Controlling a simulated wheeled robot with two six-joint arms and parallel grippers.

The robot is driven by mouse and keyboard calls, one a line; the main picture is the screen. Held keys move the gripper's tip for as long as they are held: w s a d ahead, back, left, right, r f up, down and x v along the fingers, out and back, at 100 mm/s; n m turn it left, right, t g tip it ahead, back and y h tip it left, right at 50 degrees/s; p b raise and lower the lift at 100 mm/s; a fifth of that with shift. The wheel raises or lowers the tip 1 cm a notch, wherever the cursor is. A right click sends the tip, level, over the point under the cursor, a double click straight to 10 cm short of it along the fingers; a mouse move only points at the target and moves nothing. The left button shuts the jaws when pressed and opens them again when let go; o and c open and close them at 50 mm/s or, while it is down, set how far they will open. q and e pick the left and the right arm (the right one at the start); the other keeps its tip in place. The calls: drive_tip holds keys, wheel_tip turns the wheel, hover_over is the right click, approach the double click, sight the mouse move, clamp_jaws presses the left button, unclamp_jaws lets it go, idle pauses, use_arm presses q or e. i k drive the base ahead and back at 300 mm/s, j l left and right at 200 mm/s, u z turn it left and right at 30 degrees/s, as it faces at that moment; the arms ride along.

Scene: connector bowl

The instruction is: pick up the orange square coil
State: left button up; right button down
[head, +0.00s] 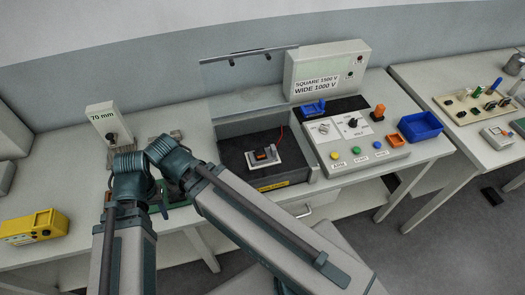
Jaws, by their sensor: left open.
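A small orange and dark block (265,154), which looks like the orange square coil, sits on a pale metal holder (279,157) in the dark open-topped bay (235,157) at the middle of the bench. A red lead rises beside it. My left gripper (161,207) is low over the bench, left of the bay and well apart from the coil. It is open; my own arm hides most of it, and I see nothing held. My right gripper is not in view.
A clear raised cover (245,80) stands behind the bay. A yellow device (36,226) lies far left.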

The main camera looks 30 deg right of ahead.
sight(260, 153)
drive_tip(key=z, duration=1.65)
drive_tip(key=k+j, duration=0.55)
